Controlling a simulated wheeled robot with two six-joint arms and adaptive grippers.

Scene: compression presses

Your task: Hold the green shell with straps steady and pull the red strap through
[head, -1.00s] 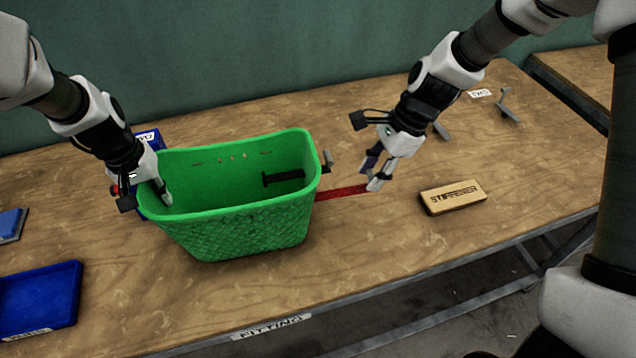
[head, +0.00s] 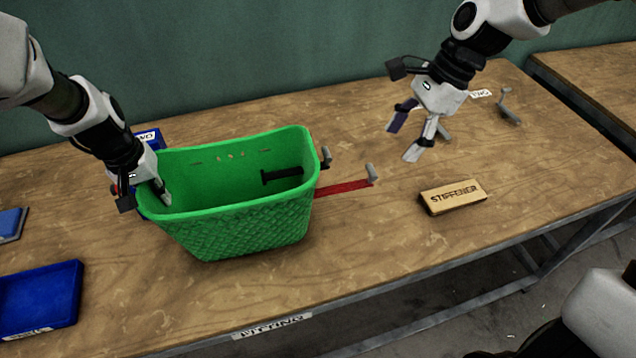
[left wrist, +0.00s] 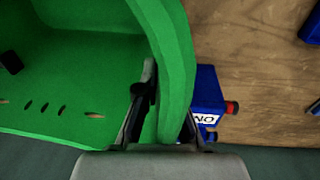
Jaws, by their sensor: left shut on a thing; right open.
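The green shell (head: 235,225) stands upright on the wooden table, open side up. My left gripper (head: 154,188) is shut on its left wall; in the left wrist view the fingers (left wrist: 165,125) sit on both sides of the green shell wall (left wrist: 172,50). The red strap (head: 343,187) sticks out from the shell's right side and ends in a grey tab (head: 371,174). A black bar (head: 282,175) shows inside the shell. My right gripper (head: 408,138) is open and empty, above the table, up and right of the strap's end and apart from it.
A stiffener block (head: 453,197) lies right of the strap. Grey hooks stand near the shell's right rim (head: 326,157) and at the back right (head: 508,106). A blue block (left wrist: 207,98) stands behind the shell's left end. A blue tray (head: 40,298) lies at front left.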

